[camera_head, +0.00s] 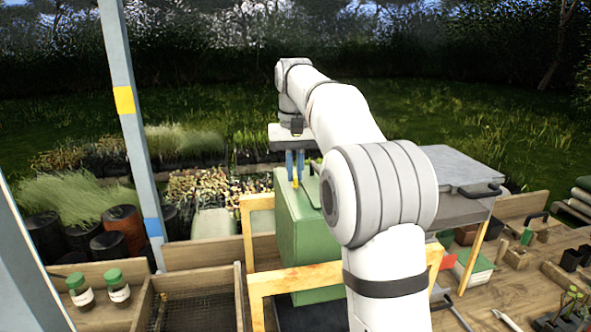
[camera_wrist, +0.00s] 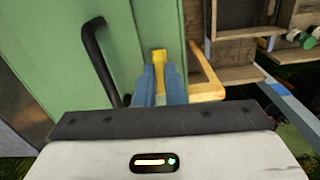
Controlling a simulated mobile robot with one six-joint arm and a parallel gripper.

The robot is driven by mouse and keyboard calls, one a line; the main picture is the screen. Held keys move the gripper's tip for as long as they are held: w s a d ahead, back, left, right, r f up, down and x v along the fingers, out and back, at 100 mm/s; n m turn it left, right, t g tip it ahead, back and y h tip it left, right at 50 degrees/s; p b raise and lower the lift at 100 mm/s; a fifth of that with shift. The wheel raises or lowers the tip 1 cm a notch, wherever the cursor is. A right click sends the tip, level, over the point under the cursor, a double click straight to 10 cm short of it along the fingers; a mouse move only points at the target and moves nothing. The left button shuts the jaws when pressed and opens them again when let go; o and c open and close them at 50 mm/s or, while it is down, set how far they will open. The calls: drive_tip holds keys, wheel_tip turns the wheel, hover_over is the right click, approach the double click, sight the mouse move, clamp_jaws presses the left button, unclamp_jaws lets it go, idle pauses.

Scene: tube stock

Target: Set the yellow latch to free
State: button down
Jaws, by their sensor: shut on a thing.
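The yellow latch (camera_wrist: 158,56) sits on the green cabinet (camera_wrist: 135,22) near its edge. In the head view a small yellow bit of the latch (camera_head: 296,184) shows below my fingertips, on the cabinet (camera_head: 303,240). My gripper (camera_wrist: 160,72) has its blue fingers close together at the latch, shut on it; the fingers hide its lower part. In the head view my gripper (camera_head: 295,178) points down at the top of the cabinet. A dark curved handle (camera_wrist: 100,62) is on the green surface left of the fingers. Which setting the latch is in, I cannot tell.
A wooden frame (camera_head: 249,262) stands close around the cabinet. Two green-lidded jars (camera_head: 117,290) stand at the left of the bench. A grey box with a handle (camera_head: 462,170) is right of my arm. Open air lies above the cabinet.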

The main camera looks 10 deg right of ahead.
drive_tip(key=shift+n, duration=0.5)
drive_tip(key=c, duration=1.5)
unclamp_jaws()
drive_tip(key=shift+r, duration=3.9)
drive_tip(key=shift+a, duration=0.1)
